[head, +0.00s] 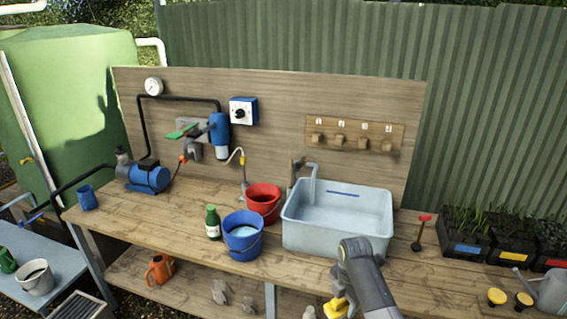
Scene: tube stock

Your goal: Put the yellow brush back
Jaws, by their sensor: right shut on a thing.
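My right arm comes up from the bottom edge, in front of the sink. My right gripper (342,302) is low in the head view, near the bench's front edge, and is shut on the yellow brush (335,309). Only a small yellow part of the brush shows; the rest is hidden by the gripper and cut off by the picture edge. A wooden peg rack (354,126) with several pegs and small white labels is on the back board above the sink; no brush hangs on it. My left gripper is not in view.
The pale sink (300,238) stands on the wooden bench (150,222). Left of it are a red bucket (263,203), a blue bucket (243,243) and a green bottle (212,224). A red-topped tool (421,232) stands to its right. Bench space at left is clear.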

